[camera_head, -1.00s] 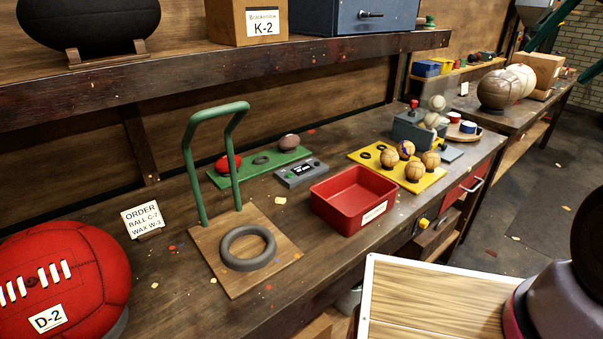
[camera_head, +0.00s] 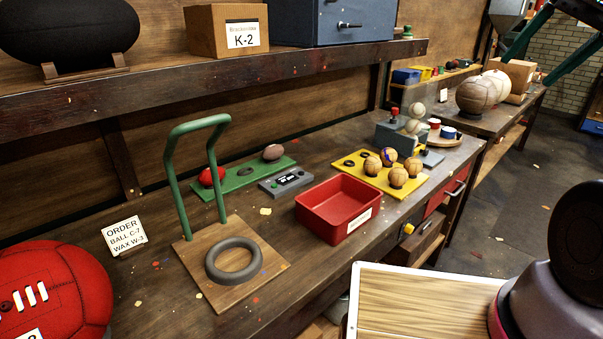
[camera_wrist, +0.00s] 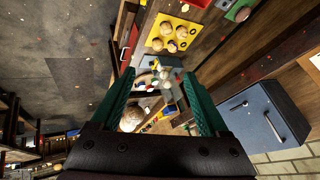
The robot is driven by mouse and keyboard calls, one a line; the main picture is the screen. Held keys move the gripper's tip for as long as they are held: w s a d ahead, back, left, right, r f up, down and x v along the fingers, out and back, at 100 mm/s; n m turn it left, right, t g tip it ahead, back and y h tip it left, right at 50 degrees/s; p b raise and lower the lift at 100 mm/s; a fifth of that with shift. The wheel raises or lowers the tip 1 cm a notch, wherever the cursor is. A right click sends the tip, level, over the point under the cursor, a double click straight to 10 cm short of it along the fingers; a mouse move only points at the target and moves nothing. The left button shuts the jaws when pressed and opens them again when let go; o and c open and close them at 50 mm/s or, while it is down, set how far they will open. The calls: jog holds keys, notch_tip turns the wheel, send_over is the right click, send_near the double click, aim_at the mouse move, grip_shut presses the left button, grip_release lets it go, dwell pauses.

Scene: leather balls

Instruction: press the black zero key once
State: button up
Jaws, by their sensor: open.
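A small grey device (camera_head: 286,182) with a dark panel and tiny green marks lies on the workbench, between the green board and the red tray. Its keys are too small in the head view to tell the black zero key apart. My gripper (camera_wrist: 160,100) shows in the wrist view with its two green fingers wide apart and nothing between them. Green fingers also show at the upper right of the head view, far from the grey device and off the bench.
A red tray (camera_head: 338,211) stands right of the device. A green board (camera_head: 240,177) with balls lies behind it. A tall green hoop (camera_head: 172,185) rises from a wooden board at left. A yellow board (camera_head: 352,165) with several balls is at right. A shelf (camera_head: 250,70) overhangs the back.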

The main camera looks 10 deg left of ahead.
grip_shut()
dwell(1.4)
